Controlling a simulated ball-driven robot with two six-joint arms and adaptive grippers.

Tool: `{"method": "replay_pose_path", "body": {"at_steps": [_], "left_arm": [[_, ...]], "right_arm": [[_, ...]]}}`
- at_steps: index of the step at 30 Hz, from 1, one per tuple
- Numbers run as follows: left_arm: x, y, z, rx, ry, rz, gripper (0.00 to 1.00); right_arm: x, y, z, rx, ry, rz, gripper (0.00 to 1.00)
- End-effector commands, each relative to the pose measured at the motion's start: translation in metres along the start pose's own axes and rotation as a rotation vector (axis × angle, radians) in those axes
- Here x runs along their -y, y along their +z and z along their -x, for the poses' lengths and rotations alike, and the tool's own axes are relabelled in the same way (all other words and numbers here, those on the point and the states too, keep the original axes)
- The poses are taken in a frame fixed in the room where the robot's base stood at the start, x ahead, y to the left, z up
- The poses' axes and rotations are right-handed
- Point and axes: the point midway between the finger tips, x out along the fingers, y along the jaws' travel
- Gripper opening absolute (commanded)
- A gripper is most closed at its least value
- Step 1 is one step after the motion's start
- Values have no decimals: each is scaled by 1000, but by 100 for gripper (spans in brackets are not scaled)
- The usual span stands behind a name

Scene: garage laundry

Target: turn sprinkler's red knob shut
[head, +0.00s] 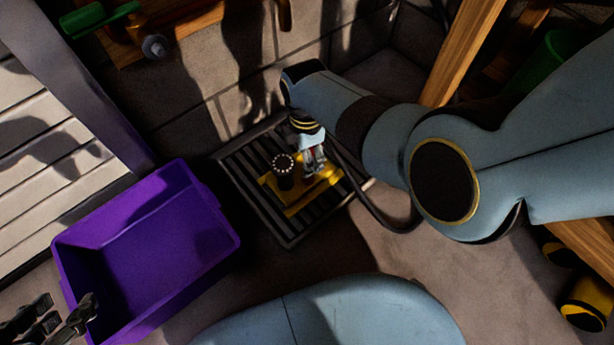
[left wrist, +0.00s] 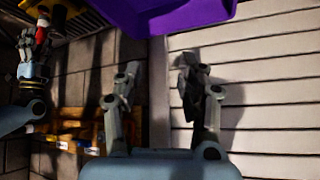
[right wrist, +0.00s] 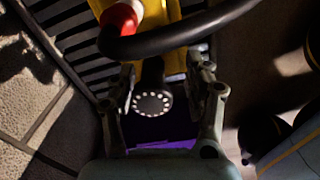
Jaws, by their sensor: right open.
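The yellow sprinkler (head: 298,205) sits on a black slatted grate (head: 262,215) by the block wall. Its black head, ringed with white dots (right wrist: 152,103), faces my right wrist camera. The red knob (right wrist: 121,20) with a white collar shows at the top of the right wrist view, partly covered by a black hose (right wrist: 180,35). It also shows in the left wrist view (left wrist: 41,34), close to my right gripper. My right gripper (right wrist: 163,85) is open over the sprinkler; I cannot tell whether it touches the knob. My left gripper (left wrist: 155,82) is open and empty, away from the sprinkler.
A purple bin (head: 140,255) stands left of the grate, and my left gripper is by its lower left corner. A slatted light door (head: 45,160) is at far left. A wooden shelf (head: 190,25) is on the wall. Yellow-black items (head: 585,300) lie at lower right.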

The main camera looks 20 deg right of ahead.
Motion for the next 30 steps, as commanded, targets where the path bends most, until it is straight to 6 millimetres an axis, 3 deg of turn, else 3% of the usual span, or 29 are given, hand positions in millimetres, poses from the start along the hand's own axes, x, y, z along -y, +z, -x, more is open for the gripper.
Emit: {"method": "replay_pose_path", "body": {"at_steps": [6, 12, 23, 30], "left_arm": [[-3, 19, -10, -142, -2, -6, 40], [-7, 31, -8, -284, -1, -14, 40], [-7, -61, 2, -629, -4, -45, 40], [-8, -116, 23, -862, -4, -67, 40]], "right_arm": [[2, 0, -26, 0, -4, -1, 52], [3, 0, -44, 0, -6, -1, 52], [2, 0, -60, 0, -3, -1, 52], [2, 0, -72, 0, -3, -1, 52]]}}
